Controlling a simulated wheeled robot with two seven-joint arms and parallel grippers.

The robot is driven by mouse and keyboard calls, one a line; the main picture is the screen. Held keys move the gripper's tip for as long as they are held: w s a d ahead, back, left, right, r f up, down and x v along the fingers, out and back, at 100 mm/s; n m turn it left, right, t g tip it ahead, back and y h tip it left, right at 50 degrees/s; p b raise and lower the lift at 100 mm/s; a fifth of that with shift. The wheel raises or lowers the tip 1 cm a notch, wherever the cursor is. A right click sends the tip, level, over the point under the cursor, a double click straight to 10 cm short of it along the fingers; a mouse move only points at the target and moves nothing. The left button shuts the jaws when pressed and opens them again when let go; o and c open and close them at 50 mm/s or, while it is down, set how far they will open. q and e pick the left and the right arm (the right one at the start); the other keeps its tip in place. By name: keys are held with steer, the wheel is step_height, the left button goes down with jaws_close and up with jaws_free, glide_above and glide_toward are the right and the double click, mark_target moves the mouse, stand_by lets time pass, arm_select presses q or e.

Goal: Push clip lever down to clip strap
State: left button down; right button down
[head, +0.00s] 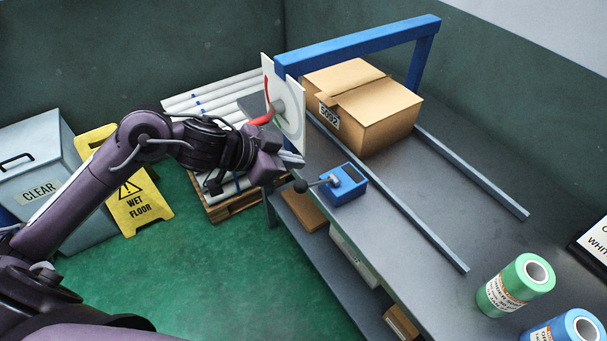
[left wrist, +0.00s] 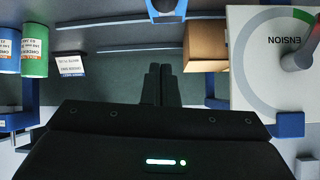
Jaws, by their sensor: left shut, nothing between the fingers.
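The blue clip (head: 345,187) sits at the near edge of the grey bench in the head view. Its lever (head: 318,183) sticks out to the left and ends in a dark ball knob (head: 300,186). My left gripper (head: 292,159) is shut and empty, just above and slightly left of the knob in the picture; I see no clear contact. Its shut fingers also show in the left wrist view (left wrist: 160,85). A cardboard box (head: 377,122) stands on the bench under the blue arch. I cannot make out a strap. My right gripper is out of view.
The blue arch (head: 360,43) spans the bench behind my gripper. A white tension dial panel (left wrist: 255,85) with a red pointer stands close by. Rails (head: 395,195) run along the bench. Green (head: 515,285) and blue (head: 562,329) rolls stand at lower right.

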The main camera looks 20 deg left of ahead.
mark_target(304, 183)
arm_select(q)
steer(key=f, duration=0.2)
steer(key=w+d+f, duration=0.1)
steer(key=f, duration=0.1)
steer(key=w+f+p, duration=0.1)
steer(key=f, duration=0.1)
steer(key=shift+w+d+f, duration=0.2)
steer(key=shift+d+f, duration=0.15)
steer(key=shift+f, duration=0.15)
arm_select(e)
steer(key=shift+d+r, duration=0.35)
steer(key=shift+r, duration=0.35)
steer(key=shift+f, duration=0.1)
